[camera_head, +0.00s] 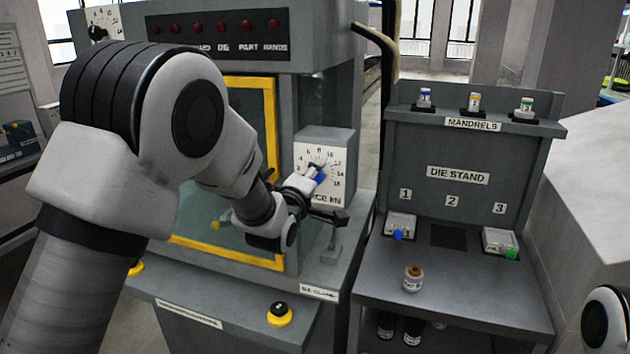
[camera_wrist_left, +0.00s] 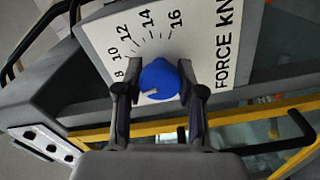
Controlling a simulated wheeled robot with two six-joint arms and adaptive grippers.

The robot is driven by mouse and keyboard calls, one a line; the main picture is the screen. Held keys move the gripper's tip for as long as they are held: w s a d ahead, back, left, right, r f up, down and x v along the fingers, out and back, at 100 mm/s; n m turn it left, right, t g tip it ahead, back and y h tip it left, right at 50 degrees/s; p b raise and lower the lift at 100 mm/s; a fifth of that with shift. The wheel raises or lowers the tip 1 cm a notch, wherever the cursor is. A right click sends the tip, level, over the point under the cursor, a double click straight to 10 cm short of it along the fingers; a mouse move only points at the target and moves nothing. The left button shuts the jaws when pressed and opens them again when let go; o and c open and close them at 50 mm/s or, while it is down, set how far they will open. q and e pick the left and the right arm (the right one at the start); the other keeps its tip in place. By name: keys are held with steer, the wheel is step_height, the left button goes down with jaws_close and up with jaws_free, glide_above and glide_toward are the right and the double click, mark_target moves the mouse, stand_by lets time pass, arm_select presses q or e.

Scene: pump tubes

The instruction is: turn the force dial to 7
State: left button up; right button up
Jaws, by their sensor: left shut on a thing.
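The force dial is a white numbered plate (camera_head: 340,160) marked FORCE KN on a grey box, with a blue knob (camera_head: 320,177) at its centre. My left gripper (camera_head: 312,182) is at the knob. In the left wrist view, the two fingers of the gripper (camera_wrist_left: 155,92) stand either side of the blue knob (camera_wrist_left: 160,78), shut on it. A pale pointer mark on the knob faces the left finger, below the 8. The numbers there are hidden by the finger. My right gripper is out of view.
The yellow-framed press door (camera_head: 270,130) is behind my left arm. A dark handle (camera_head: 328,216) sits below the dial. The die stand (camera_head: 458,175), with mandrels on top and a small bottle (camera_head: 413,279) on its shelf, is to the right.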

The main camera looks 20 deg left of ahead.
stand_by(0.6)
arm_select(q)
steer(key=o, duration=1.1)
steer(key=shift+a+n, duration=0.1)
steer(key=shift+n, duration=0.2)
steer(key=shift+o, duration=0.2)
steer(key=shift+s, duration=0.1)
steer(key=s, duration=1.2)
steer(key=shift+a, duration=0.25)
